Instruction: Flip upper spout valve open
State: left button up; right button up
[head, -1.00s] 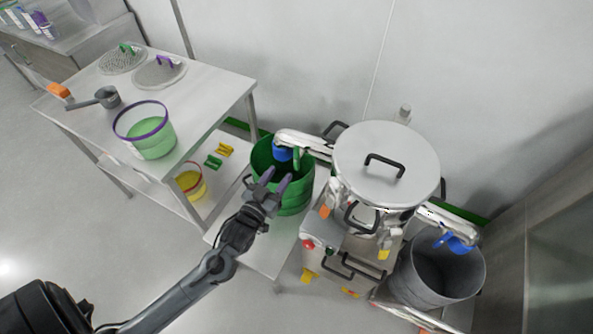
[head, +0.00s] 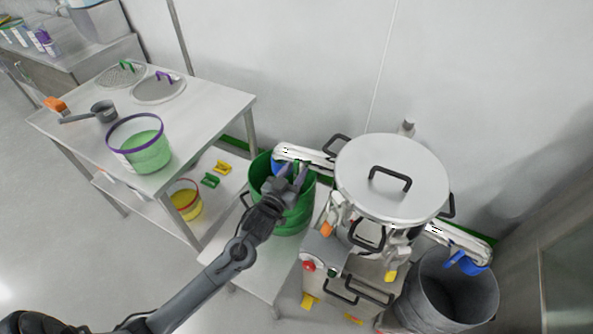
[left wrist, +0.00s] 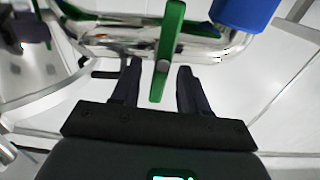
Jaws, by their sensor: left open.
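The upper spout is a shiny metal pipe (head: 308,154) running left from the lidded vessel (head: 390,175), with a blue end that also shows in the left wrist view (left wrist: 243,12). Its green valve lever (left wrist: 171,45) has a round grey pivot and points down between my fingers in the left wrist view. My left gripper (head: 292,172) is open at the spout, one finger on each side of the lever, with gaps visible on both sides. In the head view the fingers largely hide the lever. My right gripper is not in view.
A green bucket (head: 290,218) stands under the spout. A grey bin (head: 450,300) stands under a second spout with a blue end (head: 468,262) at right. A steel table (head: 200,110) at left holds a purple-rimmed bucket (head: 150,152), a scoop (head: 103,111) and sieve lids.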

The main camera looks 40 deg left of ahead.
pick_arm(q)
jog(key=shift+w+a, duration=0.15)
jog(key=shift+w, duration=0.6)
grip_shut()
